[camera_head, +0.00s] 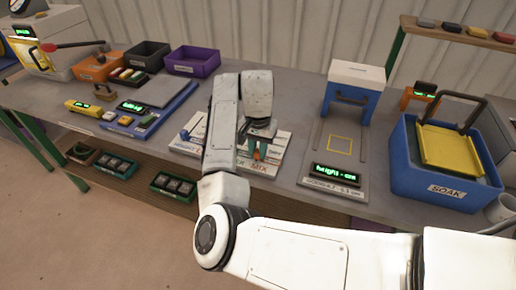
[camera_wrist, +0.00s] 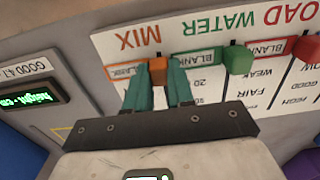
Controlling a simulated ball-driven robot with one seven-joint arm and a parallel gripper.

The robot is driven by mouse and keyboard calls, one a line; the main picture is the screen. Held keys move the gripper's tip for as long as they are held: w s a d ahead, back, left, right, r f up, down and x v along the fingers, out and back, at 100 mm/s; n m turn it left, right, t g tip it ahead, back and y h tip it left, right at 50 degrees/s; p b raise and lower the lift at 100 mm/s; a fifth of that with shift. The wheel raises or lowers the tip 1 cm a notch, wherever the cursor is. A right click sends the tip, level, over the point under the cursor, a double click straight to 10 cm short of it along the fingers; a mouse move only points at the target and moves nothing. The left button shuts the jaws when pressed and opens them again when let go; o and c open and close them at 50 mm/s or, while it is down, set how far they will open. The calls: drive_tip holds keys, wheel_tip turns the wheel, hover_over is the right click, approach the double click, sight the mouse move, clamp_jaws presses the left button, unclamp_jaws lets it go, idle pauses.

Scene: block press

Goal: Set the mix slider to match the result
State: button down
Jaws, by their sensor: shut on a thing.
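The slider board (camera_head: 275,173) lies on the bench under my arm; in the wrist view it appears upside down with MIX, WATER and LOAD columns. The orange mix slider (camera_wrist: 158,70) sits at the BLANK label of its track. My gripper (camera_wrist: 160,85) is shut on this orange knob, with one teal finger on each side. The green water slider (camera_wrist: 238,60) is beside it, also near a BLANK label. The red load slider (camera_wrist: 307,48) is at the wrist view's right edge. A display (camera_head: 336,174) with green text stands right of the board; its full reading is hard to make out.
A blue SOAK tub (camera_head: 447,188) with a yellow tray (camera_head: 450,150) is at the right. A blue panel (camera_head: 145,112) and several bins (camera_head: 192,61) are at the left.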

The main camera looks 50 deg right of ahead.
drive_tip(key=shift+w+d, duration=0.35)
drive_tip(key=shift+d, duration=0.5)
drive_tip(key=shift+w+d, duration=0.3)
drive_tip(key=shift+d, duration=0.5)
drive_tip(key=c, duration=1)
unclamp_jaws()
drive_tip(key=shift+o, duration=0.2)
wheel_tip(320, 180, up, 11)
drive_tip(key=shift+f, duration=0.1)
